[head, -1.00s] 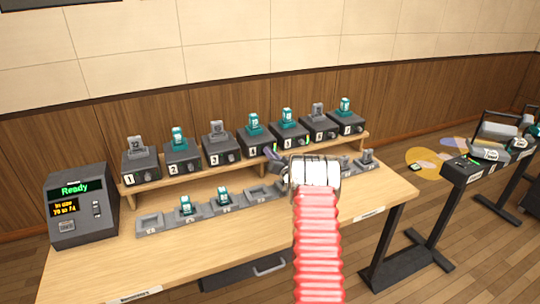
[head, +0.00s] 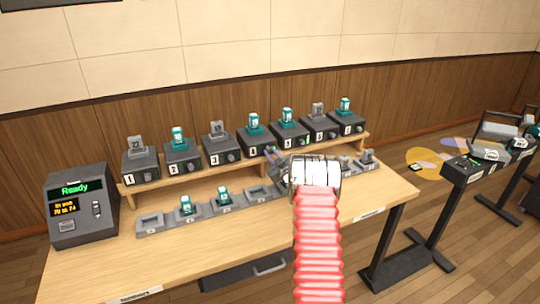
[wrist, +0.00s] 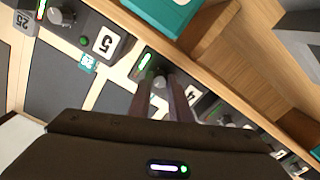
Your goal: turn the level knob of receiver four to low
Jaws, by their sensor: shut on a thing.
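Receiver four (head: 255,144) is a dark box labelled 4 with a teal pack on top, on the raised shelf in the head view. My gripper (head: 272,155) is at its lower right front corner and covers its knob there. In the wrist view its level knob (wrist: 159,82) is a small grey round knob beside a lit green bar, near the white 4 label (wrist: 195,94). My gripper (wrist: 160,84) has its two dark fingers on either side of the knob, shut on it. The knob's pointer is too small to read.
Receiver five (head: 289,134) stands close on the right and receiver three (head: 219,152) on the left. Docks (head: 207,208) line the table below, some holding teal packs. A console (head: 79,205) reading Ready stands at the left. The table's front is clear.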

